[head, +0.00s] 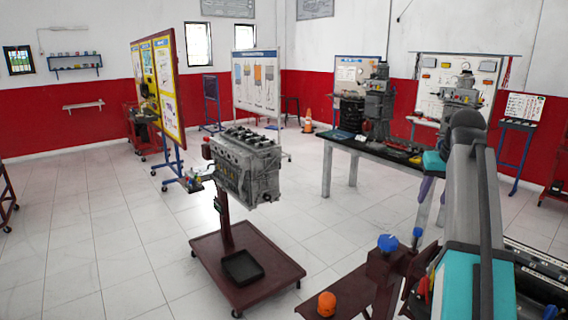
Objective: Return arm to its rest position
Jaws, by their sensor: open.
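My arm rises along the right side of the head view, with a grey link and a teal lower part. It bends at a dark elbow near the top, and a teal wrist part shows to the left of it. Below that wrist, my gripper (427,188) seems to show as a small purplish piece, in front of the workbench legs. It is open, and I see nothing held in it. The elbow and link hide part of the forearm, and the fingers are too small to make out clearly.
A grey engine block (245,165) sits on a dark red wheeled stand (247,265) at the centre. A workbench (345,145) with milling machines (378,105) stands behind my arm. A dark red frame (350,290) with an orange knob (327,303) is close in front. Tiled floor is clear at left.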

